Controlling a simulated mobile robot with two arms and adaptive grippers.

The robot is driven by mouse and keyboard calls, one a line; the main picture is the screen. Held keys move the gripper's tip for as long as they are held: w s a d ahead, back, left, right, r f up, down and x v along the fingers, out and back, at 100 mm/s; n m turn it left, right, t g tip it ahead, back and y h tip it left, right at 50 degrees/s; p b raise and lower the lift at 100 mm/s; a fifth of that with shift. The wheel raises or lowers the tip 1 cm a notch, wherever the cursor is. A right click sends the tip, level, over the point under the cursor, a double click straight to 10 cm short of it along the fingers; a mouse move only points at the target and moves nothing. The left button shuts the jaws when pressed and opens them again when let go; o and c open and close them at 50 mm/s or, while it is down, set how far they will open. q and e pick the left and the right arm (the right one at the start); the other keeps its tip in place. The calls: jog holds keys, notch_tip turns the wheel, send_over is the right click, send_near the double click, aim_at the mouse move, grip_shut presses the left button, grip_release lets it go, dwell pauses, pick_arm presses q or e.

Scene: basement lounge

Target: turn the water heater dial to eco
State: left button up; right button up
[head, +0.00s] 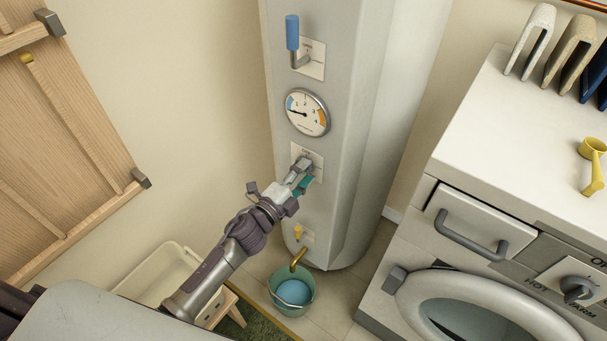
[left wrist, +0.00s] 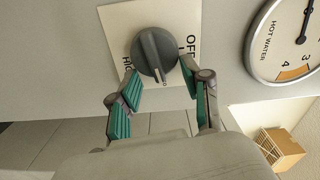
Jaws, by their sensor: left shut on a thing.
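The water heater (head: 355,90) is a tall pale cabinet against the wall. Its grey round dial (left wrist: 153,50) sits on a cream plate (left wrist: 117,22) and has a pale pointer mark on its lower edge in the left wrist view. OFF is readable right of the dial; part of HIGH shows at its lower left. The other markings, including any eco mark, are mostly hidden. My left gripper (head: 299,180) is at the plate in the head view. My right gripper is out of view.
A round gauge (head: 307,113) and a blue-handled lever (head: 293,35) are above the dial. A yellow-handled tap (head: 298,232) is below, over a teal bucket (head: 292,296). A washing machine (head: 470,225) stands at right, a wooden rack (head: 75,140) at left.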

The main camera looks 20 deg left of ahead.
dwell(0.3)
pick_arm(q)
jog(key=o, duration=1.2)
jog(key=shift+c, duration=0.2)
jog(key=v, duration=1.2)
